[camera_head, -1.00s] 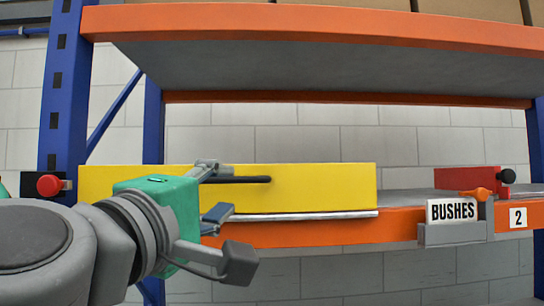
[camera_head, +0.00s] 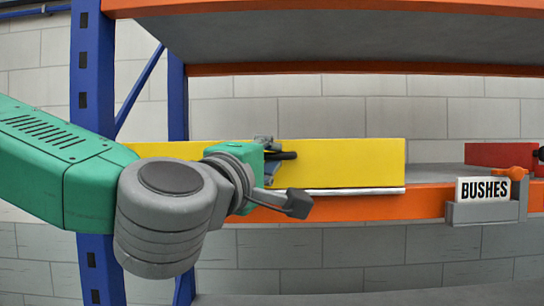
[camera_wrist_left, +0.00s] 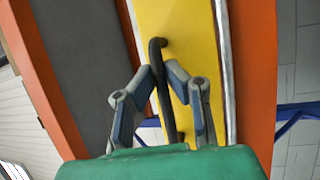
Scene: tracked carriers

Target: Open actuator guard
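The actuator guard appears to be the long yellow panel (camera_head: 345,162) along the shelf's front edge, with a black bar handle (camera_head: 291,155) on its face. The panel is upright, with a pale metal strip along its bottom. It also shows in the left wrist view (camera_wrist_left: 188,25), with the handle (camera_wrist_left: 157,48) running down between my fingers. My left gripper (camera_head: 272,156) is at the handle. In the left wrist view, its two fingertips (camera_wrist_left: 160,72) close in on the bar from both sides and appear to touch it. My forearm hides the panel's left part. My right gripper is out of view.
A blue rack post (camera_head: 92,60) stands behind my left arm. An orange shelf beam (camera_head: 370,206) runs below the panel. A BUSHES label holder (camera_head: 485,213) with an orange knob and a red block (camera_head: 495,155) are at the right. The shelf between panel and red block is clear.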

